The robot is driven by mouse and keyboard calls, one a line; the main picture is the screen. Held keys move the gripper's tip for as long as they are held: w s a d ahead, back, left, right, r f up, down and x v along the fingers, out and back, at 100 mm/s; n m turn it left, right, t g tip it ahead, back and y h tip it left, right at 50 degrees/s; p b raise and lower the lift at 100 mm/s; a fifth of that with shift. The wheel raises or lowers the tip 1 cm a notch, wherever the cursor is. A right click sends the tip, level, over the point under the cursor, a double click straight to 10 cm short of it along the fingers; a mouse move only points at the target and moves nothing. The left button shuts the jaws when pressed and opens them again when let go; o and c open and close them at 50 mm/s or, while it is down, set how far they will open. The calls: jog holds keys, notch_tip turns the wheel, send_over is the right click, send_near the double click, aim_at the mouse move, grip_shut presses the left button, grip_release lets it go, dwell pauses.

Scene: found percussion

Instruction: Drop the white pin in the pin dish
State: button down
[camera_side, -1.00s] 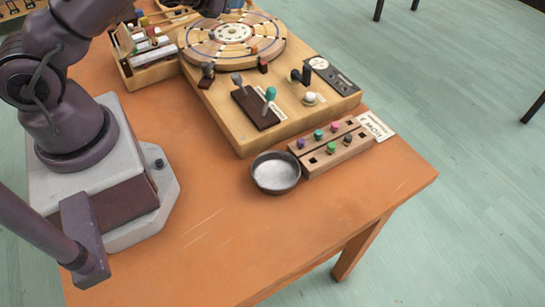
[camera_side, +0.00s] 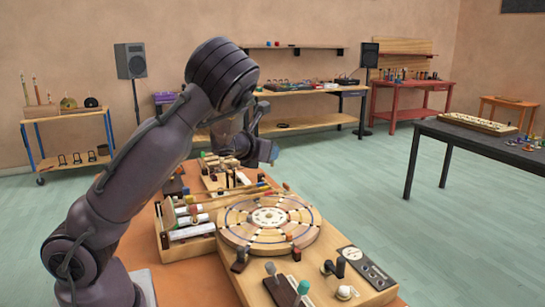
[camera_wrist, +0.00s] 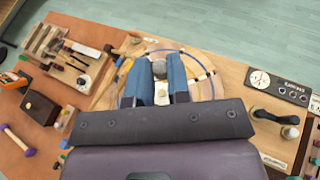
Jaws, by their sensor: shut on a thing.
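My gripper (camera_wrist: 160,75) has its two blue fingers over the round wheel board (camera_wrist: 207,88). It is shut on a small, round, greyish piece (camera_wrist: 149,72) between the fingertips; I cannot tell from its colour whether this is the white pin. A pale part with dark dots shows between the fingers lower down. In the side view my gripper (camera_side: 262,150) hangs above the far side of the wheel board (camera_side: 238,222), and its held piece is not clear. The pin dish is in neither view now; the earlier side view shows a round metal dish near the box's front corner.
A wooden tray of sticks and bars (camera_side: 192,222) stands left of the wheel. Levers and knobs, including a black lever (camera_wrist: 275,116), stand on the box. A panel with a dial (camera_wrist: 275,84) lies at the right.

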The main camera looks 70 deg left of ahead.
jog(key=s+f+n+g+y, duration=0.55)
jog(key=f+n+g, duration=0.25)
jog(key=n+g, duration=0.8)
jog(key=s+d+f+n+g+h, duration=0.1)
jog(key=d+f+n+g+h, duration=0.1)
jog(key=d+n+g+h, duration=0.45)
jog(key=s+d+f+n+g+h, duration=0.2)
jog(key=d+n+g+h, duration=0.15)
jog(key=n+h, duration=0.55)
jog(key=s+d+r+n+t+h, duration=0.1)
jog(key=d+r+n+t+h, duration=0.25)
jog(key=d+n+t, duration=0.45)
jog(key=s+d+r+n+t+h, duration=0.1)
jog(key=d+r+n+t+h, duration=0.3)
jog(key=d, duration=0.8)
jog(key=d+r+n+t+h, duration=0.2)
jog(key=d+r+n+t, duration=0.4)
jog(key=d, duration=0.4)
notch_tip(320, 180, down, 19)
jog(key=g, duration=0.1)
jog(key=shift+s+a+r+n, duration=0.15)
jog(key=shift+a+n, duration=0.05)
jog(key=shift+n, duration=0.25)
jog(key=shift+r, duration=0.1)
